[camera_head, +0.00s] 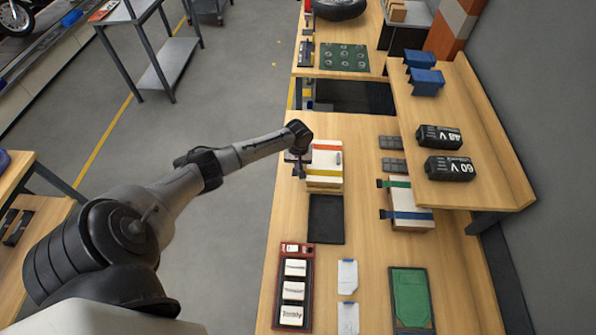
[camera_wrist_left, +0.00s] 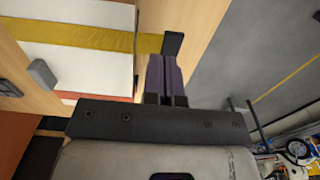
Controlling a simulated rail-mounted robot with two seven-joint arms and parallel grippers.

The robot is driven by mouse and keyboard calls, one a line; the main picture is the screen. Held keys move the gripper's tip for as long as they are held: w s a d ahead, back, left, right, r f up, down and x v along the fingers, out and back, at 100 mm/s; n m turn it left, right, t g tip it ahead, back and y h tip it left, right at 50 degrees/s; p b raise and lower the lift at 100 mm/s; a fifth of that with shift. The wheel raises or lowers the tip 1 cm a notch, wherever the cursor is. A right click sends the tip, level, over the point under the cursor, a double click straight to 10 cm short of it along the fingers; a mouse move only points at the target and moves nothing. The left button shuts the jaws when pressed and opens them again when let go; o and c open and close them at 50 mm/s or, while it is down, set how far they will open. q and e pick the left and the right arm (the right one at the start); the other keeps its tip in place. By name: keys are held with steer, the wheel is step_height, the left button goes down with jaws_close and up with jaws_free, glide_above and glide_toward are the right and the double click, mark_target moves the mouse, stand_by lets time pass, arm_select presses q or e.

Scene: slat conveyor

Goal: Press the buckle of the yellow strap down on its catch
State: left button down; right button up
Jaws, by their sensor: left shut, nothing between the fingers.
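The white case (camera_head: 326,159) on the bench carries a red strap and a yellow strap (camera_head: 327,173). The yellow strap also crosses the white case top in the left wrist view (camera_wrist_left: 80,38). Its dark buckle (camera_wrist_left: 173,44) sits at the strap's end by the case's edge. My left gripper (camera_head: 300,173) is shut and empty at the left edge of the case. In the left wrist view its fingertips (camera_wrist_left: 162,60) are beside the buckle; I cannot tell whether they touch it. The catch cannot be made out. My right gripper is not in view.
The red strap (camera_head: 327,147) lies across the case's far side. A black tray (camera_head: 326,220) lies nearer on the bench. To the right is another case with green and blue straps (camera_head: 407,204). A raised shelf (camera_head: 482,150) holds dark battery packs.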

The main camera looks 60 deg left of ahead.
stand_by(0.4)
arm_select(q)
steer(key=shift+f, duration=0.2)
steer(key=shift+f+b, duration=0.9)
steer(key=shift+f, duration=0.4)
steer(key=shift+f+b, duration=0.65)
steer(key=shift+f, duration=0.45)
steer(key=shift+s, duration=0.1)
steer(key=shift+s+a+r+p, duration=0.1)
steer(key=shift+s+a+p, duration=0.75)
steer(key=shift+s+p, duration=0.25)
